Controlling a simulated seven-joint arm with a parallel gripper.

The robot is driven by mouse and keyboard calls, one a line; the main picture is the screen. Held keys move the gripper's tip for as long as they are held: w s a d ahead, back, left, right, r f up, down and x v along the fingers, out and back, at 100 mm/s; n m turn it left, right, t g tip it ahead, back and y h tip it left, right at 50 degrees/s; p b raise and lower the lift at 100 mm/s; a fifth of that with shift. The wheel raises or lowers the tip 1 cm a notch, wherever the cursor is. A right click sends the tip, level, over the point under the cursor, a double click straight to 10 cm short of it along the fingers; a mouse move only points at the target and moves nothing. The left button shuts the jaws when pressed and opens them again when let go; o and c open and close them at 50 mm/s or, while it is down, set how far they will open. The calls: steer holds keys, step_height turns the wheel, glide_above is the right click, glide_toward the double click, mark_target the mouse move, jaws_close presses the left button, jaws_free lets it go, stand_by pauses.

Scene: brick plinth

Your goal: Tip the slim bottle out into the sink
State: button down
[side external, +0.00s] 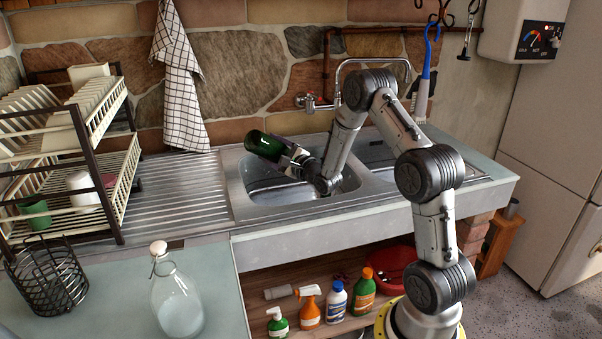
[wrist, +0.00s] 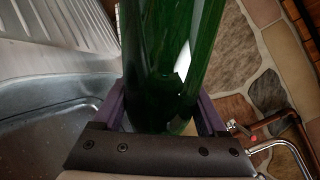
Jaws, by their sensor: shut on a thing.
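The slim bottle (side external: 264,145) is dark green glass with a pale label part. My gripper (side external: 296,163) is shut on it and holds it over the left basin of the sink (side external: 238,196). In the side view the bottle lies tilted, close to horizontal, with one end at the upper left and the other at my gripper. In the wrist view the green bottle (wrist: 170,60) fills the middle between the two purple fingers of my gripper (wrist: 165,112). The bottle's mouth is not clear in either view, and I cannot see any liquid running out.
A ribbed steel drainboard (side external: 180,190) lies left of the basin, with a dish rack (side external: 70,150) beyond it. The tap (side external: 318,104) stands behind the basins. A clear stoppered bottle (side external: 176,300) stands on the front counter. A checked towel (side external: 176,85) hangs on the wall.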

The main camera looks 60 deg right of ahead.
steer(key=shift+s+d+r+m, duration=0.2)
steer(key=shift+d+r+m, duration=0.4)
steer(key=shift+m, duration=0.25)
steer(key=shift+s+d+r+m, duration=0.15)
steer(key=shift+d+r+m, duration=0.45)
steer(key=shift+m, duration=0.25)
stand_by(0.8)
steer(key=shift+f, duration=0.15)
stand_by(0.7)
